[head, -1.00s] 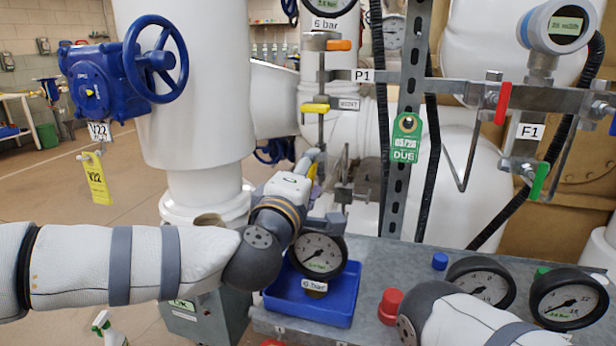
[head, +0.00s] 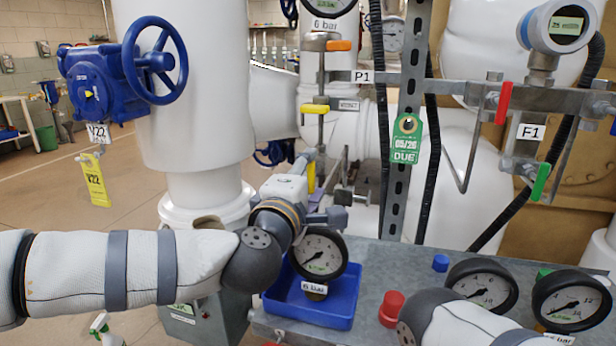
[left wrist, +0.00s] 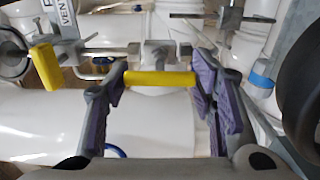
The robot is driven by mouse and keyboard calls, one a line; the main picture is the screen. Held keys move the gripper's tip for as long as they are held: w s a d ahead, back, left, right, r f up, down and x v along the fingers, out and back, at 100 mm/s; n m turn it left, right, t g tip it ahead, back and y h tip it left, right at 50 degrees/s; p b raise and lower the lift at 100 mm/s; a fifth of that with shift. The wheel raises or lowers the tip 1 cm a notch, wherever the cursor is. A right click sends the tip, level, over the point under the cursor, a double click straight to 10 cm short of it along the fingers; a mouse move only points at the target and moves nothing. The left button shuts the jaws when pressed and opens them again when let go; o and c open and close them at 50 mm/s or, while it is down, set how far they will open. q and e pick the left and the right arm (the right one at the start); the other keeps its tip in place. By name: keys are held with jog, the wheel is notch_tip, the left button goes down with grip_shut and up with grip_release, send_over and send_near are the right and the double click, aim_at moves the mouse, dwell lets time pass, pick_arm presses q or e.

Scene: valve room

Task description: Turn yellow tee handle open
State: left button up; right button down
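The yellow tee handle (left wrist: 160,78) lies level across the left wrist view, its stem meeting a metal fitting behind it. In the head view the handle (head: 311,178) is a small upright yellow piece, partly hidden by my gripper. My left gripper (head: 324,186) is spread, with one purple-padded finger at each end of the handle. In the left wrist view the handle ends look very close to the pads; I cannot tell whether they touch. My right gripper is out of view; only its arm shows at the bottom right.
A second yellow handle (head: 315,108) sits above, near a VENT label. Orange (head: 339,45), red (head: 503,102) and green (head: 540,182) handles line the pipework. A gauge (head: 318,256) in a blue tray (head: 335,311) stands just below my left gripper.

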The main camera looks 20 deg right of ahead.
pick_arm(q)
jog(key=shift+o, duration=0.9)
jog(key=v, duration=1.2)
